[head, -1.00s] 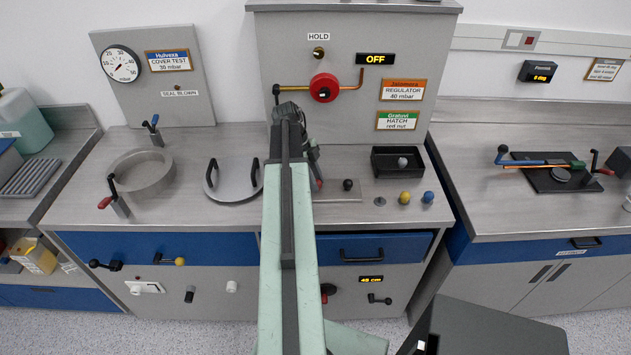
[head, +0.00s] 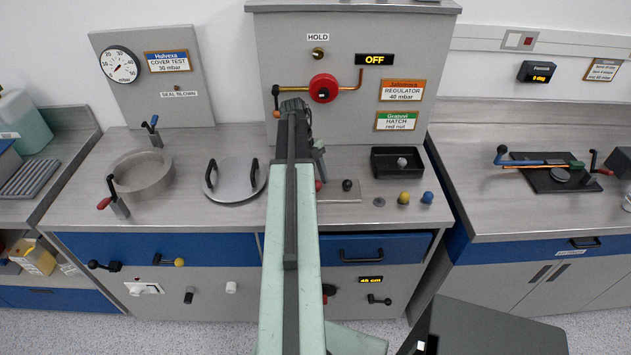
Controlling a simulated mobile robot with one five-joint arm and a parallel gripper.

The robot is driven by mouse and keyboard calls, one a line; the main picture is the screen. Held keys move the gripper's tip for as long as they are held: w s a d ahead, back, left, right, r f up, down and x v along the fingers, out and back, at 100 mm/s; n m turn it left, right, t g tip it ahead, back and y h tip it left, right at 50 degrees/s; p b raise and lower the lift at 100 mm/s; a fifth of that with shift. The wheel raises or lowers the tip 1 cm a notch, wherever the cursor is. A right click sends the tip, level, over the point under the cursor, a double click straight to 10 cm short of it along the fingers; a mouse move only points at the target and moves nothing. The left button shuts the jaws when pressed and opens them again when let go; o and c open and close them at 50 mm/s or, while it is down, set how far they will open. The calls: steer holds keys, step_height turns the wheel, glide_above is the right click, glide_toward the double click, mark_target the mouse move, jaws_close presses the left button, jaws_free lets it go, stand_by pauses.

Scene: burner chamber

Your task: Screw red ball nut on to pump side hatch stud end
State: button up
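A small red ball (head: 318,185), which looks like the red ball nut, shows just right of my arm at the left end of a flat metal plate (head: 335,194) on the worktop. A black ball (head: 347,185) stands on the same plate. My gripper (head: 318,158) is at the far end of my arm, above and close to the red ball. Its fingers are too small and too covered by my arm to tell whether they touch or hold the ball. The hatch stud cannot be made out. A green label reading "HATCH red nut" (head: 395,121) is on the back panel.
A black tray (head: 385,175) holding a pale ball is right of the plate. Yellow (head: 404,198) and blue (head: 427,197) balls stand before it. A round lid with two handles (head: 235,190) lies left of my arm. A red wheel (head: 323,88) is on the panel behind.

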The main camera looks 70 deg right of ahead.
steer(key=p+v, duration=0.7)
steer(key=shift+w+r, duration=0.15)
steer(key=shift+r, duration=0.2)
steer(key=shift+d, duration=0.1)
